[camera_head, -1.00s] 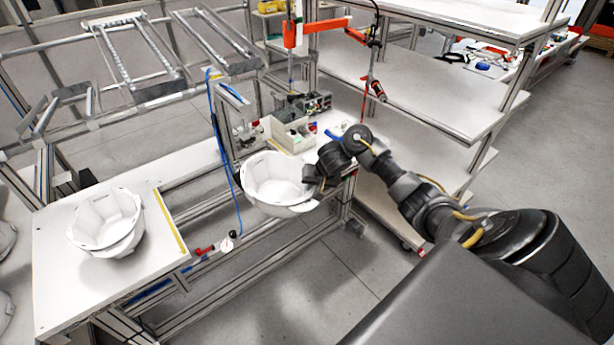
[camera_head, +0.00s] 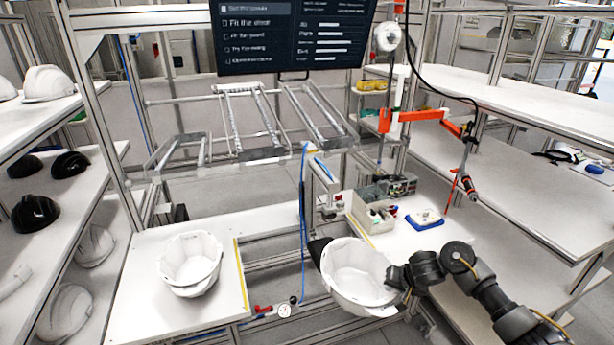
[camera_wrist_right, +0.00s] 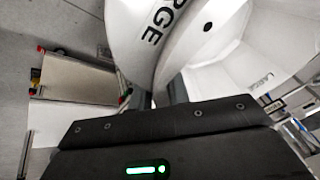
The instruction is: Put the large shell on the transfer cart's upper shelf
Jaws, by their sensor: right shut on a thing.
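The large shell (camera_head: 357,277) is a white, open bowl held in the air beside the bench, its hollow facing up. My right gripper (camera_head: 398,284) is shut on its right rim. In the right wrist view, the shell (camera_wrist_right: 212,45) fills the top, with lettering ending in "RGE" on it, and the gripper's fingers (camera_wrist_right: 162,96) close at its edge. A white shelf unit, which looks like the transfer cart, stands at the right; its upper shelf (camera_head: 530,100) is bare where visible. My left gripper is not in view.
Another white shell (camera_head: 190,264) sits on the left worktop (camera_head: 135,310). A grey bin (camera_head: 372,212) and a blue-and-white item (camera_head: 425,219) lie on the bench behind the held shell. An orange arm (camera_head: 415,116) with a hanging tool stands before the shelf unit. Helmets fill the left rack.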

